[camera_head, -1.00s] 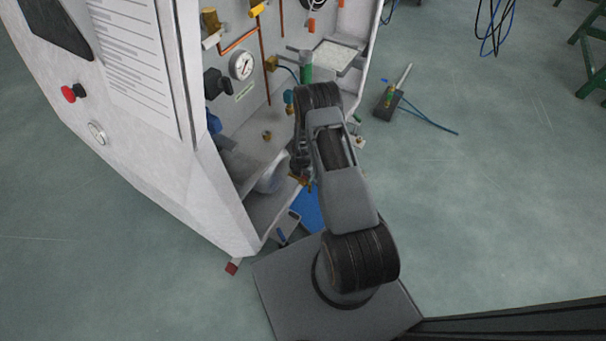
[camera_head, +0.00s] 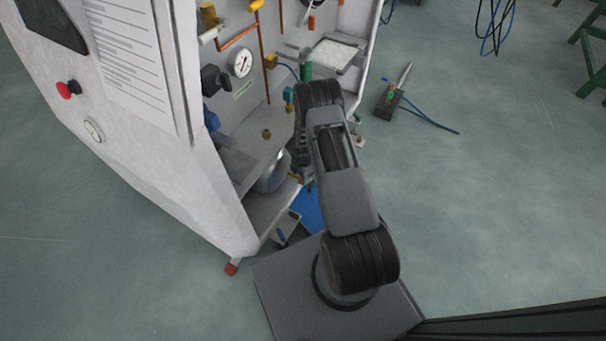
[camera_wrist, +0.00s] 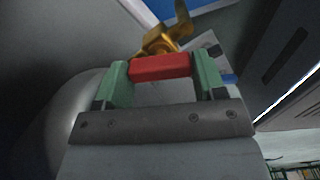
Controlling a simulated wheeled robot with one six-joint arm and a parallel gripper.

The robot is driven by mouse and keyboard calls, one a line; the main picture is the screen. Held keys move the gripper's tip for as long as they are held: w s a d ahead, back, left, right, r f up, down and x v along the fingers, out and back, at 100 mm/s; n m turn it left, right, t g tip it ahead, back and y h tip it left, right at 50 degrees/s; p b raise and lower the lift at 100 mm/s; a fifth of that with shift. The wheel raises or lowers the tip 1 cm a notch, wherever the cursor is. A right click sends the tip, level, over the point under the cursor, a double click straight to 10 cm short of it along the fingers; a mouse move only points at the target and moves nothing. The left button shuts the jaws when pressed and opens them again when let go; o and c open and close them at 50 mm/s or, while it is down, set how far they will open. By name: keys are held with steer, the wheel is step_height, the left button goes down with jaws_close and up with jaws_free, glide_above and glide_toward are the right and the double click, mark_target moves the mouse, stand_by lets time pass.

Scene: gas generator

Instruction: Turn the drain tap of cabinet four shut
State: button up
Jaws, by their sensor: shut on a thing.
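The drain tap shows in the wrist view as a brass body (camera_wrist: 165,38) with a red handle (camera_wrist: 161,67). My gripper (camera_wrist: 163,76) has its two green fingers on either side of the red handle and is shut on it. The handle lies across the gap between the fingers, level with the gripper in that view. In the head view the brass tap (camera_head: 296,178) shows only in small part at the cabinet's lower edge, and my arm hides most of the gripper there. The cabinet (camera_head: 215,190) stands open on its right side. I cannot read its number.
A silver rounded vessel (camera_head: 272,178) sits inside the cabinet's bottom, beside the tap. A blue item (camera_head: 308,208) and a grey box (camera_head: 286,226) are below it. A gauge (camera_head: 240,63) and copper pipes are higher up. The floor to the right is mostly clear.

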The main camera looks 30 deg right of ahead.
steer(key=m+b, duration=0.1)
steer(key=m, duration=1.1)
steer(key=shift+b, duration=0.4)
stand_by(0.3)
steer(key=o, duration=0.9)
steer(key=shift+r, duration=0.1)
step_height(320, 180, up, 7)
steer(key=p, duration=0.2)
steer(key=shift+r+p, duration=0.2)
steer(key=shift+p, duration=0.2)
